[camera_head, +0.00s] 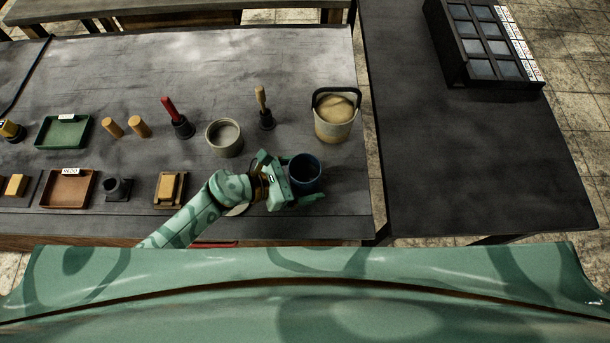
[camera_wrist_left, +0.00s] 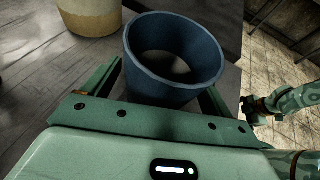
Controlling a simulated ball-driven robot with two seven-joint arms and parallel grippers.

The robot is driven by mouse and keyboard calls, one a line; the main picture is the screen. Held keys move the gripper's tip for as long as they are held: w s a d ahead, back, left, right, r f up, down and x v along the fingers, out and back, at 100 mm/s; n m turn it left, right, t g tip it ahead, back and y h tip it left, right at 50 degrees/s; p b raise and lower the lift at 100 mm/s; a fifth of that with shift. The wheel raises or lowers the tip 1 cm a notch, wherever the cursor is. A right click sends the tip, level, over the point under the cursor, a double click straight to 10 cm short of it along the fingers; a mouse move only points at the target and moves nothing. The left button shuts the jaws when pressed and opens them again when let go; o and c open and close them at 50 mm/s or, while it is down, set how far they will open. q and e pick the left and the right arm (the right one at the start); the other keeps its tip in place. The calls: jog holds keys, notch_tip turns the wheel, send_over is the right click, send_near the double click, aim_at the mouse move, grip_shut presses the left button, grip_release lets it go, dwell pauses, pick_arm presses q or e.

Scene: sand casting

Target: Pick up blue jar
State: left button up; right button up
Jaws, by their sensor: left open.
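The blue jar (camera_head: 305,174) stands upright near the front right of the grey table, its open top facing up. My left gripper (camera_head: 300,178) is open, with its fingers on either side of the jar. In the left wrist view, the jar (camera_wrist_left: 174,62) sits between the two spread fingers (camera_wrist_left: 165,90). I cannot tell whether either finger touches it. My right gripper (camera_wrist_left: 252,108) seems to show small at the right of the left wrist view, too unclear to tell its state.
A bucket of sand-coloured material (camera_head: 336,117) stands behind the jar. A pale round pot (camera_head: 224,138) and a wooden-handled tool (camera_head: 264,110) stand behind my left arm. The table's right edge is near the jar, with a gap before a second dark table (camera_head: 470,170).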

pick_arm(q)
jog(key=shift+w+d+f, duration=0.15)
jog(key=shift+d+f, duration=0.05)
jog(key=shift+d, duration=0.1)
jog(key=c, duration=1.2)
jog(key=shift+r, duration=0.1)
